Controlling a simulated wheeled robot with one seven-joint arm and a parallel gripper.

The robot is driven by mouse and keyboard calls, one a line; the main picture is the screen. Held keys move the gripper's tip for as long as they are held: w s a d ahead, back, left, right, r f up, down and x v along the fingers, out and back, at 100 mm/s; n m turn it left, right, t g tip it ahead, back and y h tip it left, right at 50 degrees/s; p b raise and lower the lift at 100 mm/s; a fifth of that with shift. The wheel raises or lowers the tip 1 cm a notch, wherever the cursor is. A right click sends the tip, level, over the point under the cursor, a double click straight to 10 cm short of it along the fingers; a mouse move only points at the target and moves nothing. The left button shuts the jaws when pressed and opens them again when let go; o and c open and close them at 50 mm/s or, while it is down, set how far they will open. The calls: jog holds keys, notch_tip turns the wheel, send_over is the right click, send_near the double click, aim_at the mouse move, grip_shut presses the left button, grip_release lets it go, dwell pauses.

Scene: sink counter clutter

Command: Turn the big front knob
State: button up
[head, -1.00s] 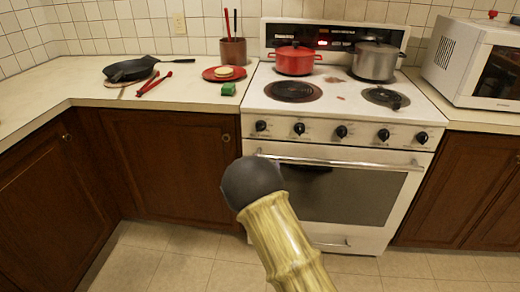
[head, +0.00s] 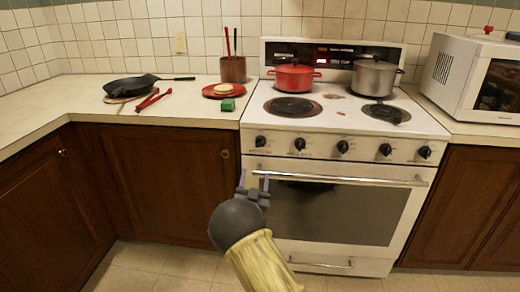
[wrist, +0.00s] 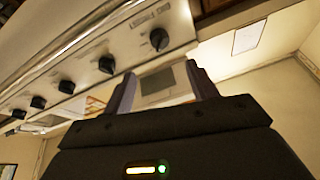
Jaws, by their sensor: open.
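A row of several black knobs runs along the stove's white front panel. In the head view they include the far-left knob (head: 260,141), the middle knob (head: 342,146) and the far-right knob (head: 424,152).
The oven handle (head: 340,180) crosses the door just below the panel. A red pot (head: 294,78) and a steel pot (head: 374,78) stand on the stove's back burners. A microwave (head: 470,75) stands right. The floor in front is clear.

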aim_at(260, 145)
jog(key=b+x, duration=0.1)
jog(key=x, duration=1)
jog(key=shift+w+a, duration=0.1)
jog(key=shift+x, duration=1)
jog(key=c, duration=1)
